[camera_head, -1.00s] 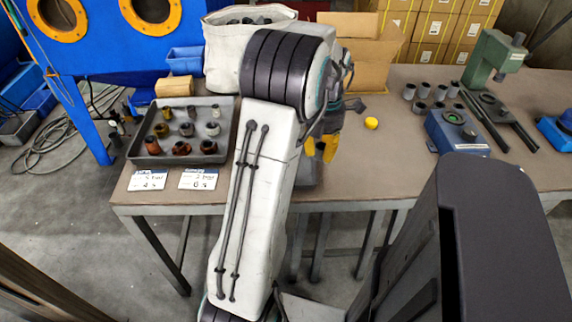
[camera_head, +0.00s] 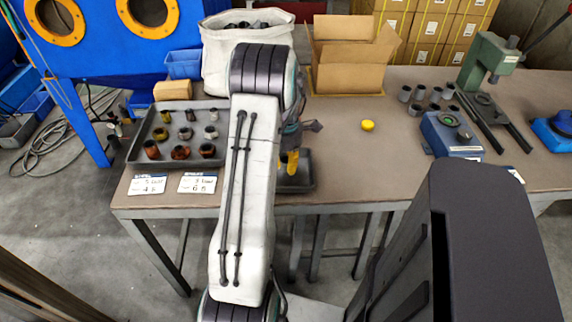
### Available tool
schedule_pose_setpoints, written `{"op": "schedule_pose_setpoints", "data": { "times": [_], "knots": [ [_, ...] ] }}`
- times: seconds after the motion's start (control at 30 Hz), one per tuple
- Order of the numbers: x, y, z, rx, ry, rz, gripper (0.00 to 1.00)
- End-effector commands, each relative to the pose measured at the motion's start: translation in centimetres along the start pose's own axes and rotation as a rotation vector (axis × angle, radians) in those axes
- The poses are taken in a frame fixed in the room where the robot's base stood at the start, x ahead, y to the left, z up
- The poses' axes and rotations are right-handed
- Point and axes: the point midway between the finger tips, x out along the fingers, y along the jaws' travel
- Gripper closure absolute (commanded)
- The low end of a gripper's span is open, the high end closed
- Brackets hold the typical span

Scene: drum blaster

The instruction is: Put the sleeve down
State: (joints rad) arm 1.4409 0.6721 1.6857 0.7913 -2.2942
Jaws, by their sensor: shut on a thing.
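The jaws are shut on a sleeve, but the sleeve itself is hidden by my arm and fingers. I cannot tell whether it touches the tray. A grey tray (camera_head: 133,150) to the left holds several brown, rusty and grey sleeves in rows. Several dark grey sleeves (camera_head: 405,94) stand at the right of the table.
A yellow round thing (camera_head: 367,125) lies on the table (camera_head: 350,160), with clear room around it. A blue-based fixture (camera_head: 450,135) and a green press (camera_head: 487,62) stand right. An open cardboard box (camera_head: 348,78) and white bin (camera_head: 213,70) stand behind. Two label cards (camera_head: 148,184) lie front left.

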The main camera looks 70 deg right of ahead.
Motion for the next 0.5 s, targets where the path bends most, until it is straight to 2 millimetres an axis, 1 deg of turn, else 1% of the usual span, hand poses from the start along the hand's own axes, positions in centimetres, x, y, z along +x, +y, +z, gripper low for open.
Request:
{"op": "schedule_pose_setpoints", "data": {
  "times": [0.1,0.17,0.5],
  "knots": [
    [0.9,0.0,0.0,0.000,0.001,-0.001,1.00],
    [1.1,0.0,0.0,0.000,-0.001,0.001,1.00],
    [1.3,0.0,0.1,0.000,-0.001,0.002,1.00]
  ]
}}
